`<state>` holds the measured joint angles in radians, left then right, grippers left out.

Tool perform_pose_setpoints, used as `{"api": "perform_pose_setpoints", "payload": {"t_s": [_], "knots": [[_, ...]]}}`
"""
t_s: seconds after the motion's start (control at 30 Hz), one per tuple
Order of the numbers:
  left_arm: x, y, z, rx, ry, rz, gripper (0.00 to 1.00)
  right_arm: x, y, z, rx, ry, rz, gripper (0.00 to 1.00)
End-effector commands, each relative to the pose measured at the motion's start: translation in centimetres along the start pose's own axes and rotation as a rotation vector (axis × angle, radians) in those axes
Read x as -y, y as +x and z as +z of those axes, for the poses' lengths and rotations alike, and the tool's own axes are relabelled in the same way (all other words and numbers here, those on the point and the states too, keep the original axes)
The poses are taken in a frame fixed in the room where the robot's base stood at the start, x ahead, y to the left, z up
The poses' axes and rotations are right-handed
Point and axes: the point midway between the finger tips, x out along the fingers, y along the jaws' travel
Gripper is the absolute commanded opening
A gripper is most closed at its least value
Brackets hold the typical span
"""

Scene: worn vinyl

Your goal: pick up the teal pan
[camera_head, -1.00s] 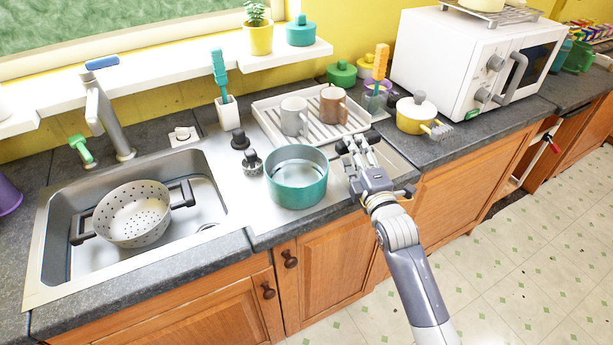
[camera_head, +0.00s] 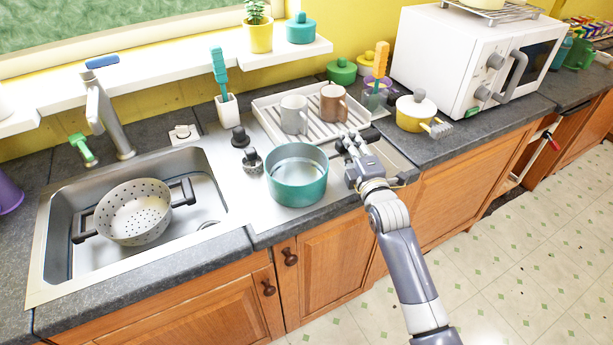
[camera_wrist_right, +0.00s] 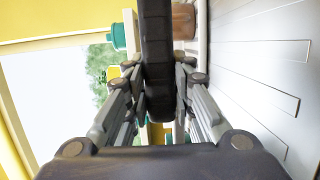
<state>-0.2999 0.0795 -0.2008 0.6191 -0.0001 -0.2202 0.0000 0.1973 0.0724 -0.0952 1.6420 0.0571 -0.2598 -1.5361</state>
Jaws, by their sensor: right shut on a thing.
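The teal pan (camera_head: 297,185) sits upright on the steel surface right of the sink, in the middle of the head view. Its dark handle points to the right, toward my right gripper (camera_head: 352,146), which hides part of it. In the right wrist view the black handle (camera_wrist_right: 157,55) runs between the two fingers of my right gripper (camera_wrist_right: 160,95). The right gripper is shut on this handle. The pan appears to rest on the surface. My left gripper is not in view.
A dish rack (camera_head: 268,108) with a grey mug (camera_head: 294,115) and a brown mug (camera_head: 332,103) stands just behind the pan. The sink (camera_head: 72,245) holds a colander (camera_head: 134,215). A yellow pot (camera_head: 412,117) and a white microwave (camera_head: 440,50) stand to the right.

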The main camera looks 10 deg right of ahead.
Motion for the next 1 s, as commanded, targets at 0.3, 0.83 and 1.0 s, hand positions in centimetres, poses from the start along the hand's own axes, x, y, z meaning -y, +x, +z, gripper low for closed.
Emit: {"api": "perform_pose_setpoints", "payload": {"t_s": [0.3, 0.83, 1.0], "knots": [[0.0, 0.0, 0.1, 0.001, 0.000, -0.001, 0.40, -0.7, 0.0, 0.0, -0.001, 0.005, 0.010, 0.00], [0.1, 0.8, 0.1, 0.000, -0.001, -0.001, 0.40, -3.9, -1.1, -0.8, -0.003, 0.006, 0.009, 0.00], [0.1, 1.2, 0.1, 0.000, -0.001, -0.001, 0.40, -4.1, -3.2, -2.0, -0.003, 0.007, 0.010, 0.00]]}}
